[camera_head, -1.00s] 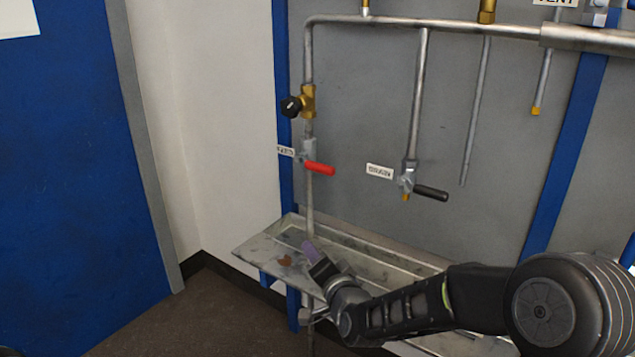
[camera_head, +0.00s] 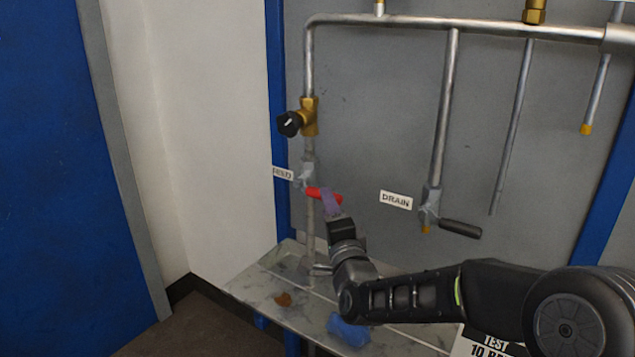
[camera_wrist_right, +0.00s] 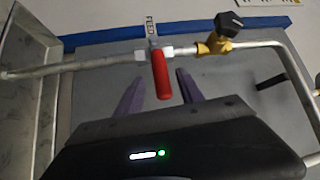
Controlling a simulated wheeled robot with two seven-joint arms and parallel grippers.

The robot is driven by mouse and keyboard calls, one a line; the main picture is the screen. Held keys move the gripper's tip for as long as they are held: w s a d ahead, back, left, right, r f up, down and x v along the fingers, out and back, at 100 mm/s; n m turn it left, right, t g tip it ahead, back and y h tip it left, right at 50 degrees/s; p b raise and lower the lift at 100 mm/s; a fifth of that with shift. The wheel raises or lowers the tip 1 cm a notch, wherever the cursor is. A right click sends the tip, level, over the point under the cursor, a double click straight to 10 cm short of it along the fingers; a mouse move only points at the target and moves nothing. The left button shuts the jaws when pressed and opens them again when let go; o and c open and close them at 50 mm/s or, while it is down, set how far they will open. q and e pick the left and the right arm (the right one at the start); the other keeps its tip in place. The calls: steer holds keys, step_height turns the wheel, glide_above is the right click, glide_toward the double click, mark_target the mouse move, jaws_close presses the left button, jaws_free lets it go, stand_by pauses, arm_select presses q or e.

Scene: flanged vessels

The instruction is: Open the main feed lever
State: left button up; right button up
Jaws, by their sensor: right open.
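The red feed lever (camera_head: 316,193) sits on a vertical pipe beside a label (camera_head: 283,173) that seems to read FEED. It sticks out to the right, across the pipe. My right gripper (camera_head: 330,203) is at the lever's outer end and partly covers it. In the right wrist view the red lever (camera_wrist_right: 161,76) lies between the two purple fingers of my right gripper (camera_wrist_right: 159,80), with gaps on both sides. The gripper is open. My left gripper does not show.
A brass valve with a black knob (camera_head: 289,124) is above the lever. A black-handled drain lever (camera_head: 460,228) stands to the right, by a DRAIN label (camera_head: 396,200). A metal shelf (camera_head: 262,284) below holds a blue item (camera_head: 348,331).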

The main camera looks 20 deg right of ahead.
mark_target(315, 192)
steer(key=shift+s, duration=0.15)
steer(key=w+r+p, duration=0.1)
steer(key=w, duration=0.6)
steer(key=shift+w+d, duration=0.3)
steer(key=shift+w, duration=0.1)
steer(key=shift+c, duration=0.2)
jaws_close()
stand_by(1.1)
